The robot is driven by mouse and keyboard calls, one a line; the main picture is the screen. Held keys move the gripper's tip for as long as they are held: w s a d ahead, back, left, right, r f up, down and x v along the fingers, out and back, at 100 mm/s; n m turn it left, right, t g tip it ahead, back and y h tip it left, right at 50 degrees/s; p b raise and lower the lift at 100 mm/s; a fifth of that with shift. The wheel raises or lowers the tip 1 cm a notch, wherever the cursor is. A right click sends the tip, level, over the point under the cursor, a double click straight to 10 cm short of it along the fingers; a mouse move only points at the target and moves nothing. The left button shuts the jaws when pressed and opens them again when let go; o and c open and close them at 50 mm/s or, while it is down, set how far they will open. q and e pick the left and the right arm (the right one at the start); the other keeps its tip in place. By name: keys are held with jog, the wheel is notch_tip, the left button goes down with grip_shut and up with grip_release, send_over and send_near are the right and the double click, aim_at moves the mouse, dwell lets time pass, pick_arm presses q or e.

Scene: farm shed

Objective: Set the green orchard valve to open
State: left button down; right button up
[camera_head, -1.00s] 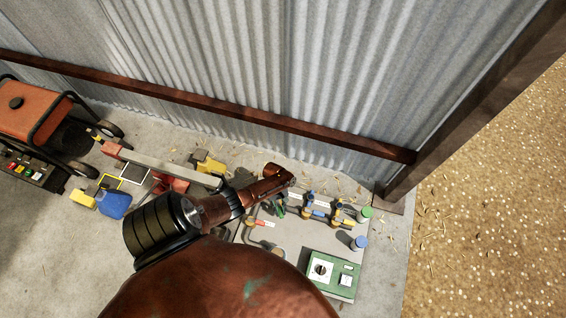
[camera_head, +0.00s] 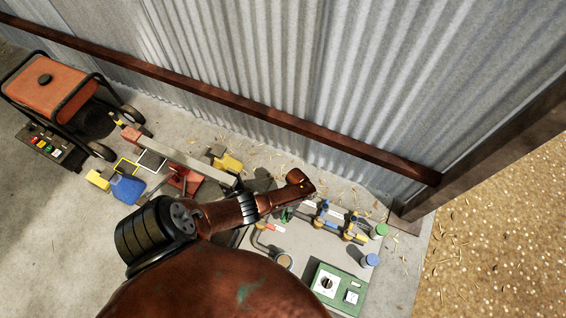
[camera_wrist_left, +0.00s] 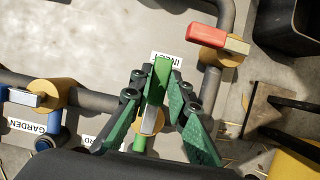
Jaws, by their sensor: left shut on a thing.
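The green valve handle (camera_wrist_left: 160,78) shows in the left wrist view, standing up from a yellow valve body (camera_wrist_left: 148,122) with a short green pipe (camera_wrist_left: 139,144) below it. My left gripper (camera_wrist_left: 162,112) has its green fingers on either side of this handle and is shut on it. The handle points away from the green pipe, roughly in line with it. The nearby orchard label is mostly covered by a finger. In the head view my left gripper (camera_head: 284,214) is small and partly behind my arm, and the green handle cannot be made out. My right gripper is not in view.
A red-handled valve (camera_wrist_left: 208,36) and a blue-handled valve (camera_wrist_left: 22,97) sit on the same pipework. An orange generator (camera_head: 50,85) stands left, before the corrugated wall (camera_head: 290,70).

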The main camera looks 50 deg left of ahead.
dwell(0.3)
pick_arm(q)
jog(key=c, duration=1.8)
grip_release()
jog(key=shift+c, duration=0.2)
jog(key=shift+w+r, duration=0.1)
jog(key=v, duration=1.1)
jog(key=shift+r, duration=0.4)
